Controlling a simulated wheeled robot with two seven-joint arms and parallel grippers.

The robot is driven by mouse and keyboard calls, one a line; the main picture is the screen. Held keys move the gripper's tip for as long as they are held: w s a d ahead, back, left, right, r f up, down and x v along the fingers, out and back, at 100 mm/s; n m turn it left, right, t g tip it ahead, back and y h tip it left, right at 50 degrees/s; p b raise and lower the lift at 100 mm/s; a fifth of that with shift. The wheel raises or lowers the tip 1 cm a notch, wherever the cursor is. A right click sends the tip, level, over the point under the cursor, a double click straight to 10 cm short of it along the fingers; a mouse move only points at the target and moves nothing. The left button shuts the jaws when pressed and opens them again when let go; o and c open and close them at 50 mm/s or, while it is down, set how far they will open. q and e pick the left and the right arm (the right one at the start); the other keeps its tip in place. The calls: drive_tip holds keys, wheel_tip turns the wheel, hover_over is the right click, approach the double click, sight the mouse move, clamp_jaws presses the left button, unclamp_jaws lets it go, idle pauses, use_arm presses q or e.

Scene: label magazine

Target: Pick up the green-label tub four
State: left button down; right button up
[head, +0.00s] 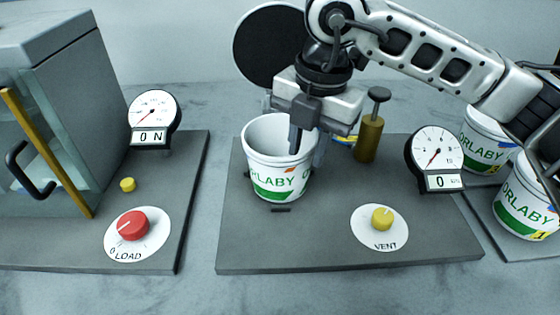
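A white tub (278,183) with a green label reading "ORLABY" stands upright on the middle dark plate. It is open at the top, and its number cannot be read. My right gripper (309,148) comes down from above at the tub's right rim. One finger is inside the tub and the other is outside its right wall. The fingers are apart, with a visible gap between the inner finger and the wall. Two more green-label tubs stand at the right edge, a front one (522,212) marked 1 and a back one (484,143) partly hidden. My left gripper is not in view.
The middle plate (320,253) also carries a yellow VENT knob (382,218), a dial gauge (436,152) and a brass-coloured post (369,138) behind. At left are a glass-fronted box (75,100), a red LOAD knob (132,225) and another gauge (154,112).

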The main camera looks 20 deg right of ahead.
sight(309, 169)
drive_tip(key=f, duration=0.3)
drive_tip(key=f+p, duration=0.1)
drive_tip(key=shift+w+d+f, duration=0.15)
drive_tip(key=shift+d+f, duration=0.2)
drive_tip(key=shift+f, duration=0.5)
clamp_jaws()
